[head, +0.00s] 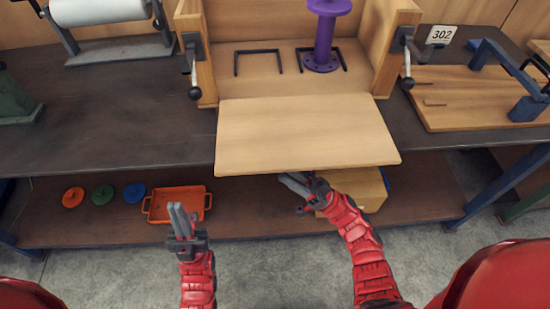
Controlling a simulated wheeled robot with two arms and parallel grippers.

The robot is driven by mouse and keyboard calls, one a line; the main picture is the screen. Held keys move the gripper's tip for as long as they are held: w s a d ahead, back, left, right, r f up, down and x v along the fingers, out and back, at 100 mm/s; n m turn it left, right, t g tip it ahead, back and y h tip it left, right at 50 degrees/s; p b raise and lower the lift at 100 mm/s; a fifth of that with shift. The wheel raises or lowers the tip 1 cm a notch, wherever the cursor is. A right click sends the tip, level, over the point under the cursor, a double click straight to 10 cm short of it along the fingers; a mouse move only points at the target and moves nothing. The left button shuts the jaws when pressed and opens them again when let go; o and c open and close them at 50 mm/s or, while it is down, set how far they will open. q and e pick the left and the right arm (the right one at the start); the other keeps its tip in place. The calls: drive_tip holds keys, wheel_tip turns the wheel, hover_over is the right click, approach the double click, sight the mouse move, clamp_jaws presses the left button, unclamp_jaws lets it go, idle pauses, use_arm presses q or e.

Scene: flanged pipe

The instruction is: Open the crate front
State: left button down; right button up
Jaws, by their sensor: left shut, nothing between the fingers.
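The wooden crate (293,72) stands on the dark workbench. Its front panel (305,132) is folded down and lies nearly flat, reaching out past the bench's front edge. A latch with a black-knobbed lever (193,75) hangs at the crate's left side, and another (407,65) at its right. My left gripper (178,212) is shut and empty, in front of the bench and left of the panel. My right gripper (292,182) is just below the panel's near edge; I cannot tell whether its fingers are apart or touch the panel.
A purple flanged pipe (324,40) stands inside the crate near black brackets (258,62). The lower shelf holds an orange tray (177,219), coloured discs (104,195) and a wooden box (368,190). A wooden board with a blue clamp (475,95) is at right.

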drive_tip(key=shift+x, duration=2.05)
clamp_jaws()
